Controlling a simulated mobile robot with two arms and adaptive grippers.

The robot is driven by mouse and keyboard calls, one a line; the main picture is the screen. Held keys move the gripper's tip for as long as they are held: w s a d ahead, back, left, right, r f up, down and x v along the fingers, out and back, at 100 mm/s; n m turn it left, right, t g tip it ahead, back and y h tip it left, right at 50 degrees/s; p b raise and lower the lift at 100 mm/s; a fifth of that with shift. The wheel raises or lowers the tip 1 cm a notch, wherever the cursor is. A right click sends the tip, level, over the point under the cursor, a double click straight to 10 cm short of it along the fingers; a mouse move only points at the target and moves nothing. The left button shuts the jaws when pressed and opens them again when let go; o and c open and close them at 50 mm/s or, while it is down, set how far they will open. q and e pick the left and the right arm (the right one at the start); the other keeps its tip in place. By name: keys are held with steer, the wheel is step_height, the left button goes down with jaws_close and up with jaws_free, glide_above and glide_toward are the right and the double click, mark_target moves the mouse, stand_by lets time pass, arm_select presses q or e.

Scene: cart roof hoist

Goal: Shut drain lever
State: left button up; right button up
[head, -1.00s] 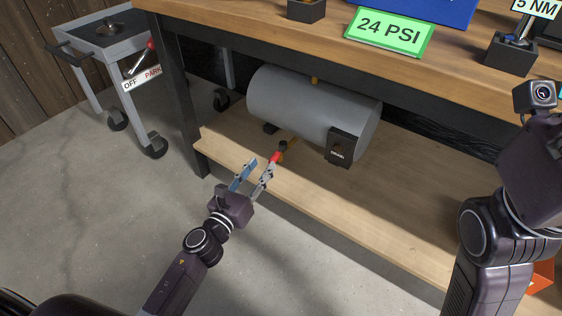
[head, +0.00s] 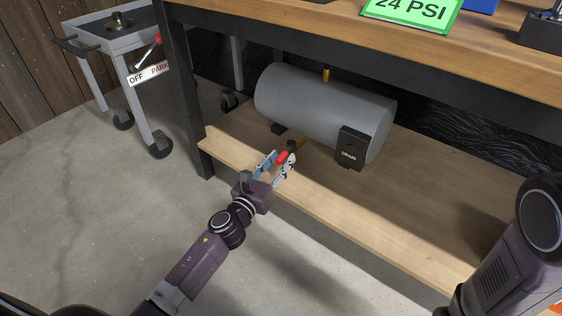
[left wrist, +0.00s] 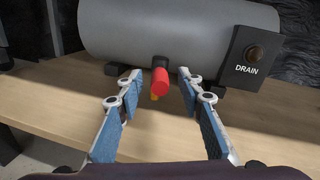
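The grey tank (head: 318,104) lies on the bench's lower shelf, with a black plate marked DRAIN (head: 349,147) at its right end. The red-tipped drain lever (head: 282,157) sticks out at the tank's lower front. In the left wrist view the red lever (left wrist: 160,82) points toward the camera and lies between my left gripper's fingers. My left gripper (head: 278,163) is open, with a finger on each side of the lever and a visible gap to both. In that view the fingers (left wrist: 160,85) are wide apart. My right arm shows at the right edge, but its gripper is out of view.
The wooden shelf (head: 400,205) runs below and in front of the tank. The bench top (head: 330,28) overhangs above, with a green 24 PSI sign (head: 412,11). A grey cart (head: 112,45) stands at the left. The floor between is clear.

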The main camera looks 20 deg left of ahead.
arm_select(q)
steer(key=shift+w, duration=0.4)
jaws_close()
